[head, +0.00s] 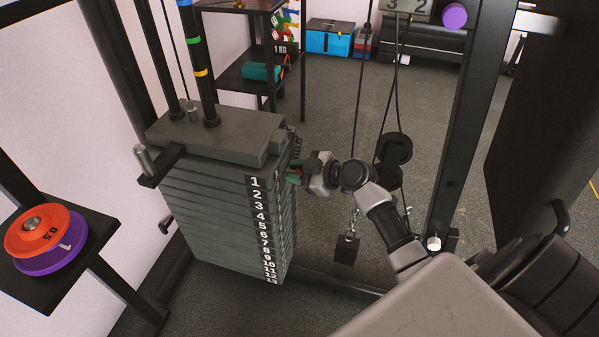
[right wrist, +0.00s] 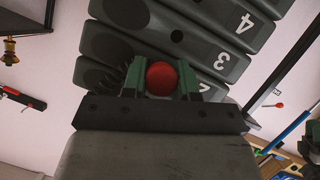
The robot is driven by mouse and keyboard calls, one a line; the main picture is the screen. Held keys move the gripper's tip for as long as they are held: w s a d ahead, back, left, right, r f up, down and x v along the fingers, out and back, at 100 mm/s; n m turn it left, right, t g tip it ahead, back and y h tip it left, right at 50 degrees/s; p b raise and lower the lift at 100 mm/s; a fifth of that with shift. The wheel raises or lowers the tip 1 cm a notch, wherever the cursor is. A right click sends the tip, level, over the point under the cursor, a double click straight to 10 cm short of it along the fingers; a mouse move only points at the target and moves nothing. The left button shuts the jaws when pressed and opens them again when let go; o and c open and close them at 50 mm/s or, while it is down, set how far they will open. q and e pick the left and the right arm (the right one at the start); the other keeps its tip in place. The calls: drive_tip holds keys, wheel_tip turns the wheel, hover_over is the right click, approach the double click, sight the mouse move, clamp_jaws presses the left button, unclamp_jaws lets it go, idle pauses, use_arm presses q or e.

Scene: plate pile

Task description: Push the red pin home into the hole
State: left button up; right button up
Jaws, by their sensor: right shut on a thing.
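The red pin shows as a round red knob (right wrist: 161,78) in the right wrist view. My right gripper (right wrist: 161,84) is shut on it, with a green finger on each side. The knob faces the camera, and the pin's shaft is hidden behind it. In the head view, my right gripper (head: 297,174) is at the numbered side of the weight stack (head: 225,215), near the upper plates. The fingers hide the spot there. I cannot tell how deep the pin sits. My left gripper is not in view.
A coiled cord (head: 297,146) hangs by the stack near my right gripper. A black pulley (head: 394,150) and cables hang to the right. A side shelf (head: 88,246) with an orange disc (head: 38,231) stands at the left. A dark upright post (head: 464,120) stands at the right.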

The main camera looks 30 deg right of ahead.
drive_tip(key=o, duration=1.1)
drive_tip(key=shift+w+a, duration=0.1)
drive_tip(key=shift+a, duration=0.1)
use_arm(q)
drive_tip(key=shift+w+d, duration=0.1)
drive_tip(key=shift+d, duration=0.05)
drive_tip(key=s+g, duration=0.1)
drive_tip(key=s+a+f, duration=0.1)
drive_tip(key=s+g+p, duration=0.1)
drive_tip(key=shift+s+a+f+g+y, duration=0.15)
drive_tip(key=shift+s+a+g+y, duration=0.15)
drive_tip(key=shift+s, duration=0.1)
use_arm(e)
drive_tip(key=v, duration=1.1)
drive_tip(key=shift+d, duration=0.2)
